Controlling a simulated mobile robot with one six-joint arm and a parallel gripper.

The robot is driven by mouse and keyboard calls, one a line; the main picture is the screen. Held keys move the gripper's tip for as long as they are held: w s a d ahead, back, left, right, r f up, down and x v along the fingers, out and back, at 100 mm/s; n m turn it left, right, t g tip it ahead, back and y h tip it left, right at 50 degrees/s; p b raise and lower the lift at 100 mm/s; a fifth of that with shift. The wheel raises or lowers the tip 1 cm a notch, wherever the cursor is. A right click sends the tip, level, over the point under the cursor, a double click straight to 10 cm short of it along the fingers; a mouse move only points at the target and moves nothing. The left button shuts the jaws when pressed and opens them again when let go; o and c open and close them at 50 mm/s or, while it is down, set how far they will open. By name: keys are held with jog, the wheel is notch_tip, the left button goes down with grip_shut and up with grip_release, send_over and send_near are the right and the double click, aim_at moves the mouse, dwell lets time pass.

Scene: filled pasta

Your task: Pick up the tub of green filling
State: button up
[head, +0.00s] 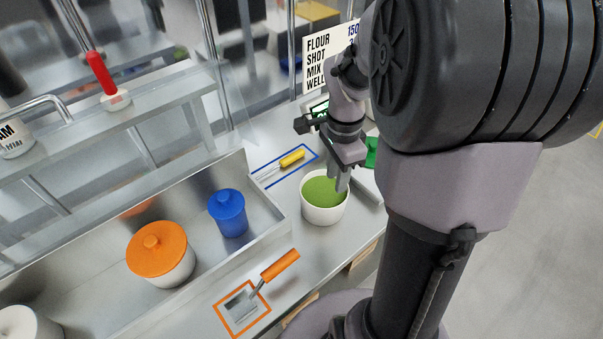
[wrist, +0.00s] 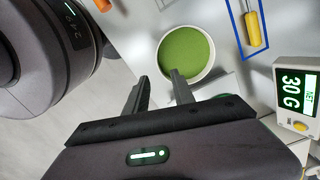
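The tub of green filling (head: 323,213) is a round white tub, open at the top, standing upright on the steel counter. Its green surface fills most of the opening. It also shows in the wrist view (wrist: 186,53), ahead of my fingers. My gripper (head: 342,182) points down at the tub's right side in the head view. In the wrist view my gripper (wrist: 158,88) has its two fingers apart with nothing held between them. The right finger overlaps the tub's near rim there, and the left finger is outside it. I cannot tell whether either finger touches the tub.
A yellow-handled tool (head: 292,158) lies in a blue outline behind the tub. An orange-handled scraper (head: 280,265) lies in front. A blue-lidded pot (head: 229,215) and an orange-lidded pot (head: 160,255) stand in a steel trough. A scale (wrist: 298,90) reads 30 G.

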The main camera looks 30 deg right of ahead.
jog(key=b, duration=0.4)
send_over(333, 216)
jog(key=f, duration=1)
jog(key=shift+w+a+f, duration=0.15)
jog(key=shift+a+f, duration=0.05)
jog(key=shift+f, duration=0.15)
jog(key=f+b, duration=0.1)
jog(key=f, duration=0.1)
jog(key=f+b, duration=0.1)
jog(key=f, duration=0.2)
jog(key=shift+d+f, duration=0.2)
jog(key=shift+f, duration=0.05)
jog(key=shift+r, duration=0.15)
jog(key=shift+c, duration=0.9)
grip_shut()
